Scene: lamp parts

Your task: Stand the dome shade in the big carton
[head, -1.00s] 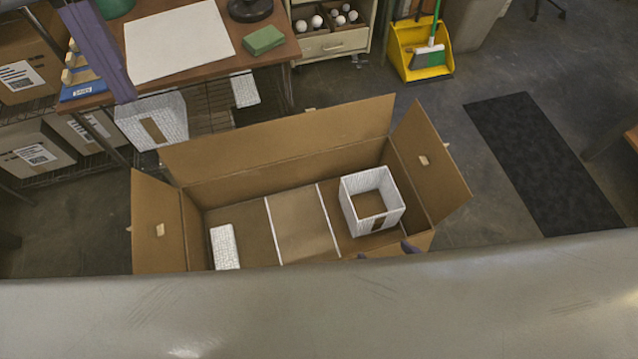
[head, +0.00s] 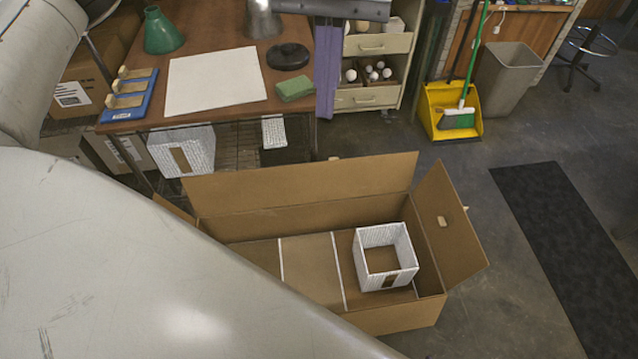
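The big carton (head: 300,192) stands open on the floor. White lines mark sections on its bottom, and a near arm link of mine covers its left and front parts. A silver, bell-shaped piece (head: 263,20), perhaps the dome shade, shows at the top edge over the back of the wooden table; its top is cut off. A green cone-shaped shade (head: 163,34) stands at the table's back left. My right gripper is not in view.
A white open box (head: 386,255) stands in the carton's right section. On the table (head: 220,123) are a white sheet (head: 215,80), a black disc (head: 288,56), a green block (head: 296,88) and a blue tray (head: 128,97).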

